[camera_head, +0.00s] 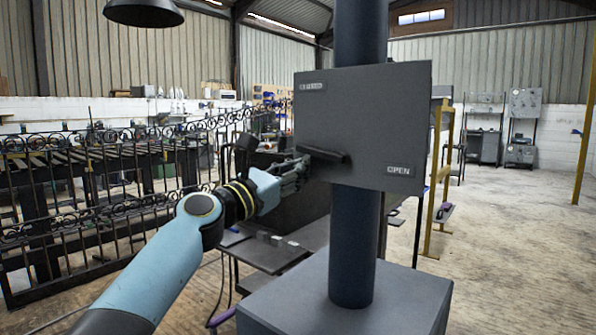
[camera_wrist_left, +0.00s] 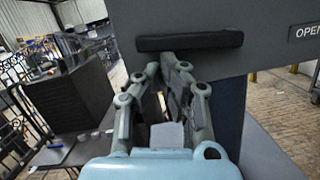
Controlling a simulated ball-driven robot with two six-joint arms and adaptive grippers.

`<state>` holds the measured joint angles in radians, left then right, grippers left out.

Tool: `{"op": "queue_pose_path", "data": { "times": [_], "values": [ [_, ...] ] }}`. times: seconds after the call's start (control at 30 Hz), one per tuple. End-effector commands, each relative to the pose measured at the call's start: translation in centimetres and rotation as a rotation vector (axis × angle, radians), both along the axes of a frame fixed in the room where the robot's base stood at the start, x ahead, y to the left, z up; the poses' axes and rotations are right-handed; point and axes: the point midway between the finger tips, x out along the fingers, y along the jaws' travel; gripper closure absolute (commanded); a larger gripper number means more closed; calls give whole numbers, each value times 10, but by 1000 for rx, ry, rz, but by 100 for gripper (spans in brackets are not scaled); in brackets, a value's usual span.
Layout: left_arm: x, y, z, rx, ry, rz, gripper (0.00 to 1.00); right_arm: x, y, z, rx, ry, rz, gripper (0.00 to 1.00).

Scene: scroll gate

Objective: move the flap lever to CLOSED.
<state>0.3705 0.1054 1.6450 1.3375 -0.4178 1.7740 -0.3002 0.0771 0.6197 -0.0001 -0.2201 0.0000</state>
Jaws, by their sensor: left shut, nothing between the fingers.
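A dark grey square plate (camera_head: 385,110) is fixed on a thick blue-grey column. The flap lever (camera_head: 324,154), a short black bar, sits on the plate's left side, nearly level, its right end slightly lower. A small blurred label (camera_head: 312,86) is at the plate's upper left; an OPEN label (camera_head: 399,170) is at the lower right. My left gripper (camera_head: 303,164) is shut and empty, just below the lever's left part. In the left wrist view the lever (camera_wrist_left: 190,41) lies right above the fingertips (camera_wrist_left: 174,60); I cannot tell whether they touch. My right gripper is out of view.
The column (camera_head: 352,250) stands on a grey box base (camera_head: 345,308). A wrought-iron fence (camera_head: 90,200) runs along the left. A dark low bench (camera_head: 265,252) stands behind my arm. Open floor (camera_head: 500,240) lies to the right.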

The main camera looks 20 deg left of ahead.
Motion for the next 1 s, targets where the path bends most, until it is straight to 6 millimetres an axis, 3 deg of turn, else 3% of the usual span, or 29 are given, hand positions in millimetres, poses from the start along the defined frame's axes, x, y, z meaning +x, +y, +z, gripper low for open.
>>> {"op": "queue_pose_path", "data": {
  "times": [0.47, 1.0],
  "values": [
    [1, 2, 36, 338, -130, 0, 100, 3, -4, 13, -4, -5, 1, 64],
    [-5, -13, 76, 820, -304, -1, 100, 10, -4, 47, -5, -17, 2, 64]
  ]
}}
